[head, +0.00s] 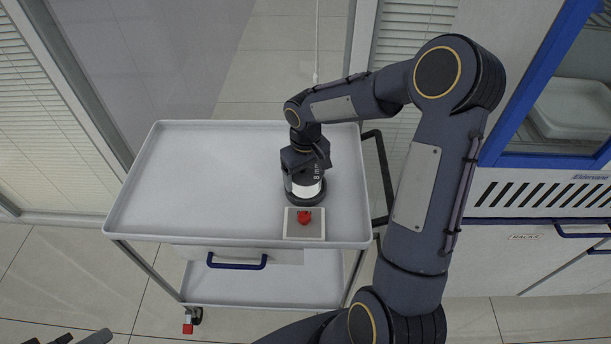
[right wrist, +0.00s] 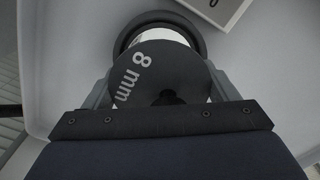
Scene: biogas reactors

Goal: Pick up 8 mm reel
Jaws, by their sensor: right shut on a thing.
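The 8 mm reel (head: 304,190) is dark with a white band and a wide dark flange at its lower end. It is at the right part of the cart top, close behind a small pale plate. My right gripper (head: 305,168) is shut on the reel from above. In the right wrist view the reel (right wrist: 165,75) shows its "8 mm" face between the two fingers. I cannot tell whether its flange touches the cart top. Two dark tips of my left gripper (head: 82,339) show at the bottom left edge, mostly out of frame.
The grey cart (head: 200,190) has a raised rim, a blue-handled drawer (head: 237,262) and a lower shelf. The small pale plate (head: 290,231) holds a red object (head: 304,216). The left and middle of the cart top are clear. A blue-framed cabinet (head: 540,150) stands at right.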

